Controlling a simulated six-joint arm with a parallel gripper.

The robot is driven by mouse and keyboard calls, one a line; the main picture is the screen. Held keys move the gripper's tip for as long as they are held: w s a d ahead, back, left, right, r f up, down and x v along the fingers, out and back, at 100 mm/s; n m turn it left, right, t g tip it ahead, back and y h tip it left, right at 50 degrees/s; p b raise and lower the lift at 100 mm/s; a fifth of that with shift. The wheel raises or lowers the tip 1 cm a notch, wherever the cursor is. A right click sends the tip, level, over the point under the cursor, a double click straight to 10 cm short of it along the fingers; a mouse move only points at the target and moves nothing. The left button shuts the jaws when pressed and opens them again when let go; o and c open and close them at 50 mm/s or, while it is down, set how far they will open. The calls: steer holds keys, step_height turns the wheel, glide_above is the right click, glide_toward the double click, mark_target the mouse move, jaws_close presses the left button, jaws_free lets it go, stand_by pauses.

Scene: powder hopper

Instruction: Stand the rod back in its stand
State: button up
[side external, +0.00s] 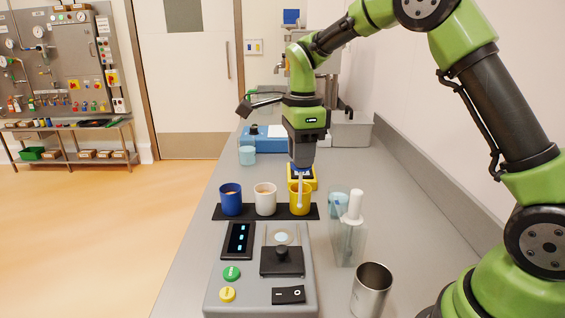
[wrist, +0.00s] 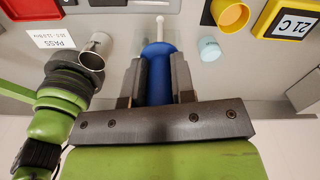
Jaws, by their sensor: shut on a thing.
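My gripper (wrist: 158,85) is shut on the blue handle of the rod (wrist: 157,65). In the side view my gripper (side external: 301,165) points down, and the rod's pale shaft (side external: 299,187) hangs below it, overlapping the yellow cup (side external: 306,206). I cannot tell whether the tip is inside or in front of that cup. In the wrist view the shaft ends in a small white knob. An open metal cylinder (side external: 371,288) stands at the front right, and it also shows in the wrist view (wrist: 96,51). I cannot tell whether it is the rod's stand.
A blue cup (side external: 231,203) and a white cup (side external: 265,203) stand left of the yellow one on a dark strip (side external: 221,215). A clear holder (side external: 346,247) with a white-handled tool is at right. A grey control device (side external: 215,292) fills the front.

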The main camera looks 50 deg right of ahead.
steer(key=s+d+r, duration=0.2)
steer(key=s+d, duration=0.4)
steer(key=d, duration=0.3)
step_height(320, 180, down, 9)
steer(key=shift+w, duration=0.25)
steer(key=shift+f, duration=0.2)
steer(key=shift+f, duration=1.05)
